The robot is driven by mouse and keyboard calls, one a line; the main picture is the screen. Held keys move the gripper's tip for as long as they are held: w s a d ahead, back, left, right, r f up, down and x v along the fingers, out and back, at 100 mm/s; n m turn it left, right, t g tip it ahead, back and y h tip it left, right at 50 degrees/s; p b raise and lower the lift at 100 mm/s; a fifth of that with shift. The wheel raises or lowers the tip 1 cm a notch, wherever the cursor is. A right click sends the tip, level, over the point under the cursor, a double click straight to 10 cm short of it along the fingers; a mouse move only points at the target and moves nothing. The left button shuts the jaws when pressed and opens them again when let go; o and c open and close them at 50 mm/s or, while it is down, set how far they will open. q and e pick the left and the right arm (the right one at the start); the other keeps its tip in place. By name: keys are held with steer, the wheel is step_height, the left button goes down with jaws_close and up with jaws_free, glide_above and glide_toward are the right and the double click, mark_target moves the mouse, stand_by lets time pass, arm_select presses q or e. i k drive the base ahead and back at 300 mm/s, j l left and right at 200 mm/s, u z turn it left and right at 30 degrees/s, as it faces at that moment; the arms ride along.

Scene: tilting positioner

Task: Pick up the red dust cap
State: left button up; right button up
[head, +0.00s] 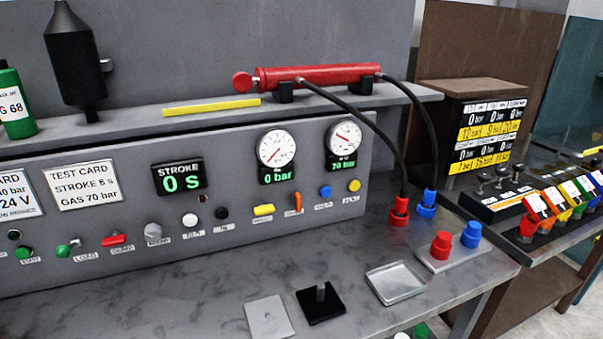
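A red cap-like piece (441,245), which looks like the red dust cap, stands upright on a light grey plate (437,265) at the right end of the bench. A similar blue cap (471,234) stands on the same plate, just right of it. Behind them, a red coupling (399,212) and a blue coupling (427,203) sit at the ends of two black hoses. Neither of my grippers is in view.
A shallow metal tray (396,283), a black block with a pin (320,302) and a grey plate (269,317) lie along the bench front. The hoses arch down from a red cylinder (320,76). A control panel (120,232) stands behind. Coloured connectors (560,205) are at right.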

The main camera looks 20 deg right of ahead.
mark_target(443, 239)
steer(key=z, duration=1.65)
